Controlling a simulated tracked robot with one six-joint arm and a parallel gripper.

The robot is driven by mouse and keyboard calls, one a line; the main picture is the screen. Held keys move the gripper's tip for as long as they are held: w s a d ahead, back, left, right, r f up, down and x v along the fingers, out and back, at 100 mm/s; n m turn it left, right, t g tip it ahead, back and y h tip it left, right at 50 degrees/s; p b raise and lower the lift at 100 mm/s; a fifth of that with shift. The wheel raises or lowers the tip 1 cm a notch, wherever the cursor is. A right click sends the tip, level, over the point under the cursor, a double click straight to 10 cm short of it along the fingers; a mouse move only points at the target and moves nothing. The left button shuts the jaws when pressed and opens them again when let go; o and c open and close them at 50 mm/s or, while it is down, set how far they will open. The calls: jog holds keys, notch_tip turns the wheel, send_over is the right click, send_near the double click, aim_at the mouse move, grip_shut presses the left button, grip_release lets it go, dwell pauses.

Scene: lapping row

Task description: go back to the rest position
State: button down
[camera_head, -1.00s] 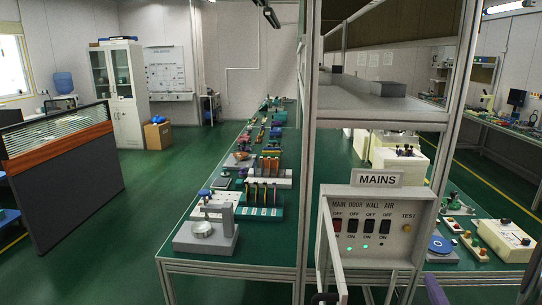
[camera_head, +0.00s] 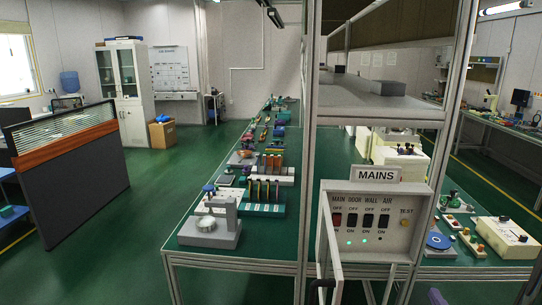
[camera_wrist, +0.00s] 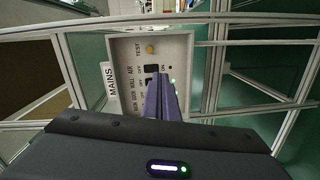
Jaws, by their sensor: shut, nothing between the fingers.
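My gripper (camera_wrist: 161,84) shows in the wrist view, its two purple-grey fingers shut together and empty. They point toward the MAINS panel (camera_wrist: 179,48) and hide part of its switch row; whether they touch it I cannot tell. In the head view the MAINS panel (camera_head: 402,199) stands on the frame at the right, with a row of switches labelled MAIN, DOOR, WALL and AIR, small green lights below and a yellow TEST button (camera_head: 405,222). Only small parts of my arm show at the bottom edge of the head view.
An open panel door (camera_head: 333,240) juts out on the panel's left side. Metal posts (camera_head: 308,150) and a grey shelf (camera_head: 375,107) surround the panel. A long green bench (camera_head: 190,255) with fixtures runs back on the left. Green floor (camera_head: 120,240) is clear left of it.

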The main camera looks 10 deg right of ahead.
jog(key=s+d+f+m+g, duration=0.3)
jog(key=s+f+m+g, duration=0.3)
jog(key=f, duration=0.4)
jog(key=s+a+m+g, duration=0.3)
jog(key=a+m+g, duration=0.1)
jog(key=m+g, duration=0.2)
jog(key=s+a+r+y, duration=0.1)
jog(key=a+r, duration=0.6)
jog(key=a, duration=0.4)
jog(key=a+r+y, duration=0.2)
jog(key=a+r, duration=0.5)
jog(key=a, duration=0.4)
jog(key=s+a+r+t+y, duration=0.1)
jog(key=a+r+y, duration=0.1)
jog(key=a+r, duration=0.5)
jog(key=a, duration=0.5)
jog(key=shift+s, duration=0.35)
jog(key=shift+f, duration=0.1)
